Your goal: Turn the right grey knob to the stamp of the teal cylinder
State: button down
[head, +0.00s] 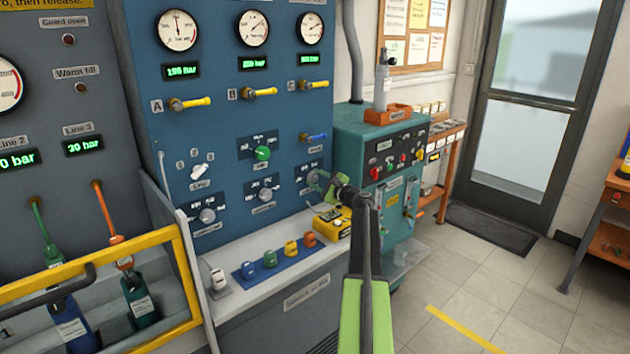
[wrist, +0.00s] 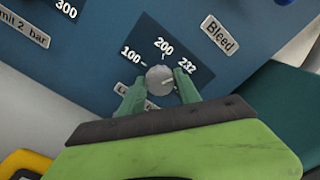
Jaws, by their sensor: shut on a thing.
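The right grey knob (wrist: 160,80) sits on a dark plate marked 100, 200 and 232 on the blue panel. In the head view the knob (head: 314,177) is partly behind my gripper (head: 322,183). In the wrist view my gripper (wrist: 160,88) has its two green fingers on either side of the knob, shut on it. A short mark on the knob's face is too small to read surely. The teal cylinder (head: 140,305) stands in the rack at lower left, with a white label too small to read. The label under the knob is mostly hidden.
Other grey knobs (head: 265,194) (head: 207,215) and a green knob (head: 263,153) are on the panel nearby. A blue lever (head: 314,137) is just above. A yellow box (head: 335,228) sits on the ledge below. The teal cabinet (head: 350,150) stands close on the right.

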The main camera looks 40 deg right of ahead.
jog(key=shift+m, duration=0.3)
jog(key=c, duration=0.9)
grip_release()
jog(key=shift+o, duration=0.2)
jog(key=s, duration=1.1)
jog(key=s+a, duration=0.1)
jog(key=s, duration=0.5)
jog(key=shift+s+a, duration=0.1)
jog(key=shift+s, duration=0.15)
jog(key=shift+f, duration=0.1)
